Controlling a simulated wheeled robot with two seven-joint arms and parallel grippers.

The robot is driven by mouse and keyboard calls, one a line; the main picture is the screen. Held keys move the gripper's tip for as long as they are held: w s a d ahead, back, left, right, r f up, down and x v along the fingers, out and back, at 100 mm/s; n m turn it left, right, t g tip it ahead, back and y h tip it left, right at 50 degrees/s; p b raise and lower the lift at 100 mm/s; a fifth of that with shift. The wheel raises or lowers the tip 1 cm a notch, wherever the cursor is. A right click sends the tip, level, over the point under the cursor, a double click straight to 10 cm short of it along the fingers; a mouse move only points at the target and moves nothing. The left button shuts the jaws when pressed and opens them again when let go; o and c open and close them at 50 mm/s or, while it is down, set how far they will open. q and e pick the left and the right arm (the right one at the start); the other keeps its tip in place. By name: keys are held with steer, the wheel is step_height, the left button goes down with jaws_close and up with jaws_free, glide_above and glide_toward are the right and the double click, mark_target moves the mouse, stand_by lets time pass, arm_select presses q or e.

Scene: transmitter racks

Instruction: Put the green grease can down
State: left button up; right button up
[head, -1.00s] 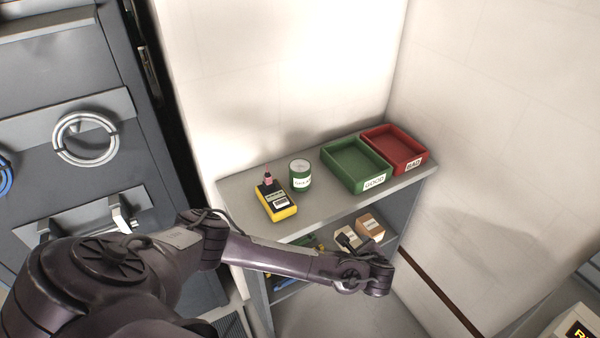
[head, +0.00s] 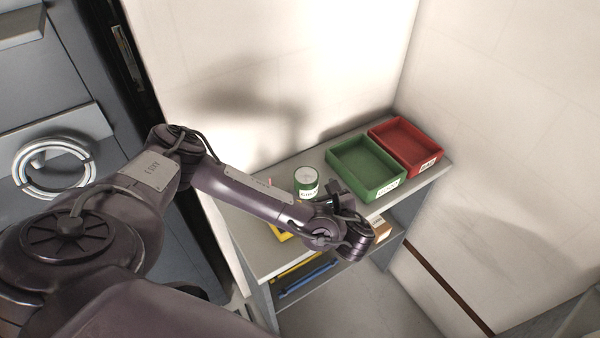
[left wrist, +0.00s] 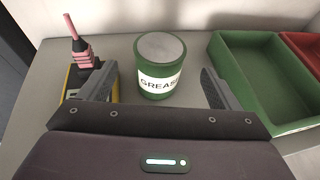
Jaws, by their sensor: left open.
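The green grease can (head: 307,184) stands upright on the grey shelf top, between the yellow device and the green tray. In the left wrist view the can (left wrist: 161,68), with a grey lid and a white GREASE label, stands just beyond and between the two fingers. My left gripper (left wrist: 158,88) is open, one finger on each side, with a gap to the can. In the head view the left gripper (head: 338,190) is at the shelf's front edge, partly hidden by its own wrist. My right gripper is not in view.
A green tray (head: 392,191) marked GOOD and a red tray (head: 430,164) stand right of the can. A yellow device (left wrist: 70,82) with a pink-and-black top is close to the left finger. The shelf top (head: 262,243) is bare at its near left. Walls close in behind and right.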

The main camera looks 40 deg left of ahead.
mark_target(306, 179)
arm_select(q)
steer(key=shift+p+x, duration=0.55)
steer(key=shift+x, duration=0.4)
steer(key=p+x, duration=0.1)
steer(key=x, duration=0.4)
steer(key=shift+s+f+p, duration=0.1)
steer(key=shift+f+p, duration=0.1)
steer(key=shift+p, duration=0.15)
steer(key=shift+d, duration=0.1)
steer(key=shift+c, duration=0.6)
steer(key=c, duration=1)
steer(key=shift+c, duration=0.6)
steer(key=shift+r, duration=0.15)
